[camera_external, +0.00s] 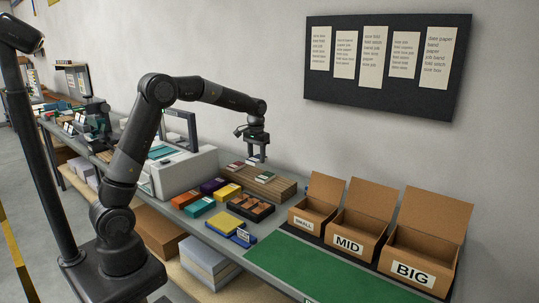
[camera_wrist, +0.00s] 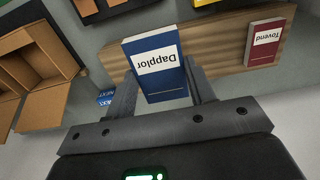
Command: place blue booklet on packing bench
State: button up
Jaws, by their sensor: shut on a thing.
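The blue booklet (camera_wrist: 146,48) has a white label reading "Dapplor", upside down in the wrist view. My gripper (camera_wrist: 158,88) is shut on it, with one finger on each side. In the external view my gripper (camera_external: 257,158) hangs above the wooden board at the back of the bench, and the booklet is too small there to make out well. The grey bench (camera_external: 281,238) runs along the wall, with a green mat (camera_external: 325,270) on its near right part.
Open cartons SMALL (camera_external: 304,223), MID (camera_external: 349,244) and BIG (camera_external: 416,274) stand at right.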

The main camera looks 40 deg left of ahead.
jog(key=s+d+f+m, duration=0.1)
jog(key=s+d+m, duration=0.35)
jog(key=d, duration=0.85)
jog(key=s+d+f+m, duration=0.2)
jog(key=s+d+m, duration=0.3)
jog(key=d, duration=0.8)
jog(key=s+d+f+m, duration=0.1)
jog(key=s+d+m, duration=0.3)
jog(key=s+d, duration=0.7)
jog(key=s+d+f+m, duration=0.1)
jog(key=s+d+m, duration=0.55)
jog(key=s, duration=0.65)
jog(key=n, duration=0.2)
send_over(318, 267)
notch_tip(318, 267, down, 7)
jog(key=shift+f, duration=2.1)
jog(key=shift+f, duration=0.1)
jog(key=o, duration=1)
